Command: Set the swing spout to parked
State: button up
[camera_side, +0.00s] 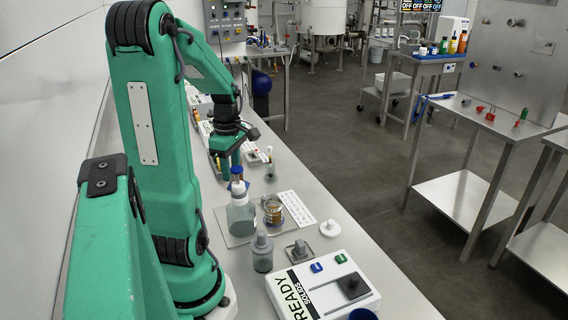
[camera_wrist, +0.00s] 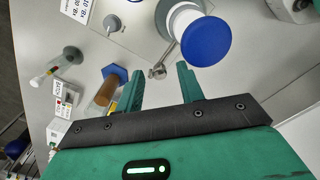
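In the wrist view, a small metal arm with a rounded end (camera_wrist: 158,71) reaches out from beside a white post with a wide blue cap (camera_wrist: 205,41). It looks like the swing spout, though its root is hidden by the cap. My gripper (camera_wrist: 160,68) is open, its two green fingers apart, with the metal end between or just beyond the tips. I cannot tell whether they touch. In the side view, my gripper (camera_side: 224,168) points down over the bench; the spout is not clear there.
In the side view, a translucent bottle (camera_side: 241,217), an amber jar (camera_side: 273,212) and a READY box (camera_side: 322,286) stand nearer the camera.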

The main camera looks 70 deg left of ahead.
jog(key=shift+r, duration=3.9)
jog(key=w+d+r+m+t, duration=0.1)
jog(key=w+d+m+t, duration=0.1)
jog(key=d+m, duration=1.1)
jog(key=w+d+r+m+t, duration=0.1)
jog(key=w+d+m+t, duration=0.2)
jog(key=d+m, duration=1)
jog(key=shift+w+d+m+t, duration=0.15)
jog(key=shift+w+m+t, duration=0.15)
jog(key=shift+w+m, duration=0.25)
